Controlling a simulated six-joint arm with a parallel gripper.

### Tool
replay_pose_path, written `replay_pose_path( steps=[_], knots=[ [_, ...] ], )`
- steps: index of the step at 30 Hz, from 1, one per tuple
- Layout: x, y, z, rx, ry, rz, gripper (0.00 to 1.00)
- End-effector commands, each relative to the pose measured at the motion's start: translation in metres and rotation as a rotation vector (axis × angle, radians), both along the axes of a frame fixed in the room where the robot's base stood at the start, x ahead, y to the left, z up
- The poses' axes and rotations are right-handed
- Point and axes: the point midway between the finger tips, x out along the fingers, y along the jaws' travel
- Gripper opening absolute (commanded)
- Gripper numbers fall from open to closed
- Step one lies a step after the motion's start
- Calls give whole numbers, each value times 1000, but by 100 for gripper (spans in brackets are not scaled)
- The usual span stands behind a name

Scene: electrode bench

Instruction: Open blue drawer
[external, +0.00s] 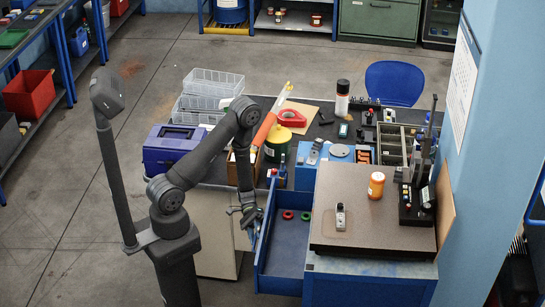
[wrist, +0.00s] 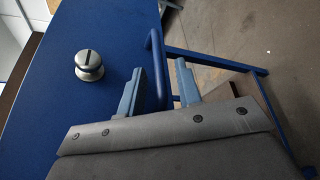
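The blue drawer (external: 284,245) is pulled out to the left from the bench in the external view, with its inside exposed. In the wrist view its blue front (wrist: 95,40) fills the upper left, with a round metal knob with a slot (wrist: 89,66) on it. A blue bar handle (wrist: 155,62) stands off the front. My gripper (external: 251,222) is at the drawer's outer left end. In the wrist view my gripper (wrist: 158,85) has its two fingers apart on either side of the handle, with visible gaps. The handle's lower part is hidden behind the gripper body.
The brown benchtop (external: 340,185) above holds an orange bottle (external: 376,186) and a small vial (external: 340,217). The floor left of the drawer is mostly clear beyond my arm.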

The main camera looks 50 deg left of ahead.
Motion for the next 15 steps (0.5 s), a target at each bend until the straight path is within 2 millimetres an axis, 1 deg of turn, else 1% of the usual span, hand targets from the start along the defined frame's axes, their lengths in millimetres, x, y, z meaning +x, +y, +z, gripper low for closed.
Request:
replay_pose_path(
  steps=[3, 11, 15],
  knots=[
    [-2, -4, -1, 0, 1, 0, 32],
    [-2, -5, -1, 1, 0, 1, 32],
    [-2, -5, -1, 1, 0, 1, 4]
  ],
)
